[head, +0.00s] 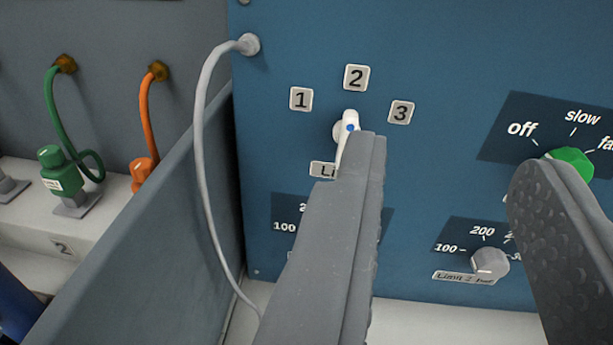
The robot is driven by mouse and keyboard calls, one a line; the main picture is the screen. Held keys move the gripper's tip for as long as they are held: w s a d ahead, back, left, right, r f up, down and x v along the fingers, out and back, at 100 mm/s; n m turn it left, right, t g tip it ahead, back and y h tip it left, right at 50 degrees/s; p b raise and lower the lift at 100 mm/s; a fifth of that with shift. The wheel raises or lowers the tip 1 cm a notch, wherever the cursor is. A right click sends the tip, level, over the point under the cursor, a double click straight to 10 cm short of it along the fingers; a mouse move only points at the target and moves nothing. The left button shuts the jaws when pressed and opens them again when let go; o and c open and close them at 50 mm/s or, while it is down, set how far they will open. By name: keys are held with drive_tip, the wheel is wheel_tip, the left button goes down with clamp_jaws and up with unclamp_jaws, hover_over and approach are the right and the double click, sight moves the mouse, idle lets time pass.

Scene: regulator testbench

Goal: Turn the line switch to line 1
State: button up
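The line switch (349,127) is a small white lever knob with a blue dot, on the blue panel (430,50). Label 1 (301,99) is to its upper left, label 2 (356,77) above it and label 3 (401,112) to its upper right. The left finger hides part of the plate below the switch.
A green knob (572,163) marked off, slow and a cut-off word sits by the right fingertip. A grey limit 2 knob (490,262) is below, between the fingers. A grey cable (201,150) hangs at the panel's left. Green (60,172) and orange (143,170) connectors stand far left.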

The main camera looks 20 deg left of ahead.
wheel_tip(320, 180, down, 8)
drive_tip(key=w+a+y, duration=0.2)
drive_tip(key=y, duration=0.1)
drive_tip(key=p, duration=0.2)
approach(349, 135)
drive_tip(key=shift+w, duration=1.45)
drive_tip(key=shift+w+a+r+n+g, duration=0.2)
drive_tip(key=shift+w+a, duration=0.2)
drive_tip(key=shift+w, duration=0.15)
drive_tip(key=shift+w+a+r+n+g, duration=0.1)
drive_tip(key=shift+w+a+n, duration=0.1)
drive_tip(key=shift+w+a, duration=0.3)
drive_tip(key=shift+p+x, duration=0.85)
drive_tip(key=shift+x, duration=0.05)
drive_tip(key=shift+w+a+p, duration=0.1)
drive_tip(key=shift+w+p, duration=0.4)
drive_tip(key=shift+w, duration=0.15)
